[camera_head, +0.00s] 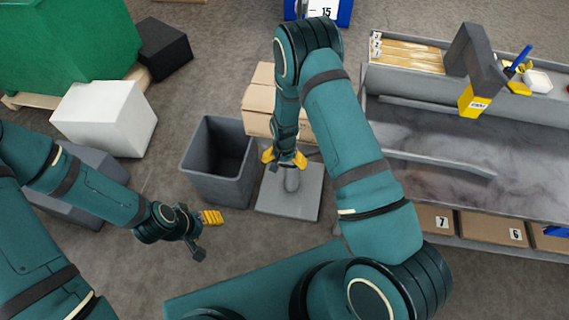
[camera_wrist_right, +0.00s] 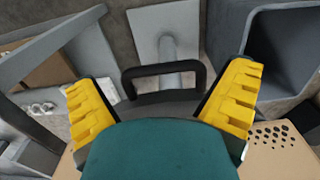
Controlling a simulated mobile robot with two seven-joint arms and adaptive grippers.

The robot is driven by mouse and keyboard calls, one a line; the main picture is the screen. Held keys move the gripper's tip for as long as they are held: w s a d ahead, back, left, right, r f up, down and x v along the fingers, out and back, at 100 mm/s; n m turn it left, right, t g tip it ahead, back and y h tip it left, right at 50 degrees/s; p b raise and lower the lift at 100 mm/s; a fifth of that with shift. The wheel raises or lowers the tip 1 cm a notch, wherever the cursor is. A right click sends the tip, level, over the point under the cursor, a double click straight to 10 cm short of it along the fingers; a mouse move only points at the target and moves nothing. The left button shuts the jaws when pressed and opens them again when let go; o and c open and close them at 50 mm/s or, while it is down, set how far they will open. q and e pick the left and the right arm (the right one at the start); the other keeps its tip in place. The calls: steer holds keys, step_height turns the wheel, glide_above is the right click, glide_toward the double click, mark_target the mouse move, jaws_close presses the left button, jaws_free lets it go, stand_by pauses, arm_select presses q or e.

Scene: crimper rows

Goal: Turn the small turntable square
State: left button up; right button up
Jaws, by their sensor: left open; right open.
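The small turntable appears to be the top of a grey stand, with a square base plate (camera_head: 285,207) and a post (camera_head: 292,181) on the floor. My right gripper (camera_head: 284,160) is over the top of the post and mostly hides it. In the right wrist view, my right gripper (camera_wrist_right: 164,88) is open, with its yellow fingers on either side of a dark loop handle (camera_wrist_right: 163,70). I cannot tell whether they touch it. The turntable's angle is unclear. My left gripper (camera_head: 206,234) is open and empty above the floor at the lower left.
A grey open bin (camera_head: 205,178) stands left of the stand, with cardboard boxes (camera_head: 257,99) behind. A workbench (camera_head: 470,165) with numbered boxes (camera_head: 440,220) below is on the right. A white box (camera_head: 105,115) and a black box (camera_head: 165,50) are at the left.

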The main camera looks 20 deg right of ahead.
step_height(320, 180, up, 11)
stand_by(0.3)
stand_by(0.5)
steer(key=s+a+f+n+t+y, duration=0.1)
steer(key=s+a, duration=0.3)
steer(key=s, duration=0.4)
steer(key=s+a+f+n+y, duration=0.1)
steer(key=s+a+n+y, duration=0.1)
steer(key=s, duration=0.6)
steer(key=a+n, duration=0.1)
steer(key=a, duration=0.1)
steer(key=shift+s+a+n+t+y, duration=0.2)
steer(key=shift+a+n+t+y, duration=0.1)
steer(key=shift+n+t+y, duration=0.1)
